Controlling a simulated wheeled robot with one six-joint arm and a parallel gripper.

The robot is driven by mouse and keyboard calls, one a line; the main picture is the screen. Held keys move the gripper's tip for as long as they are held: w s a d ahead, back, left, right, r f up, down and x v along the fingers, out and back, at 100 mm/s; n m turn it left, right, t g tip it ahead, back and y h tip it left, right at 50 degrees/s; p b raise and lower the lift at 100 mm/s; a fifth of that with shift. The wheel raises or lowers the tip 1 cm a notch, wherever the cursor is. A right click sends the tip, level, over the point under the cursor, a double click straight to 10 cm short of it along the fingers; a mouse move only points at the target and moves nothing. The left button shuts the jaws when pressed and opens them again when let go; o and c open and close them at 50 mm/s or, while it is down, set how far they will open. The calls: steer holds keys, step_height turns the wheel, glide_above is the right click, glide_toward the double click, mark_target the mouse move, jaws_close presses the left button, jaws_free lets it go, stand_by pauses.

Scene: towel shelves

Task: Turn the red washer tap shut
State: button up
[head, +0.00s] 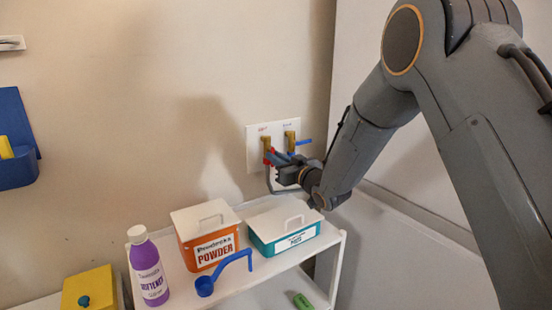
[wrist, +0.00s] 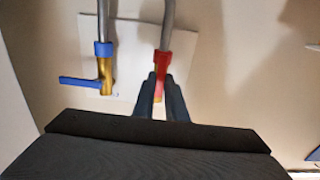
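The red washer tap (wrist: 163,66) has a red collar on a grey hose and a brass body, on a white wall plate (head: 256,151). In the head view the red tap (head: 266,149) is the left of two taps. My gripper (wrist: 159,82) is right at it, with one dark finger on each side of its lower part. A narrow red and brass strip shows between the fingers. I cannot tell whether the fingers press on it. The fingers hide part of the tap, and its lever is not clearly seen. In the head view my gripper (head: 273,160) overlaps the tap.
The blue tap (wrist: 103,68) stands beside it, its blue lever (wrist: 78,82) pointing sideways.

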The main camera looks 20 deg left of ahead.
jaws_close()
steer(key=shift+s+a+r+m+b, duration=0.25)
steer(key=shift+r+m, duration=0.1)
steer(key=shift+m, duration=2.65)
steer(key=shift+s+a+r+m+b, duration=0.15)
steer(key=shift+s+r+m+b, duration=0.15)
steer(key=shift+m, duration=2.7)
steer(key=shift+s+a+r+m+b, duration=0.25)
steer(key=shift+r+m, duration=0.1)
steer(key=shift+m, duration=2.65)
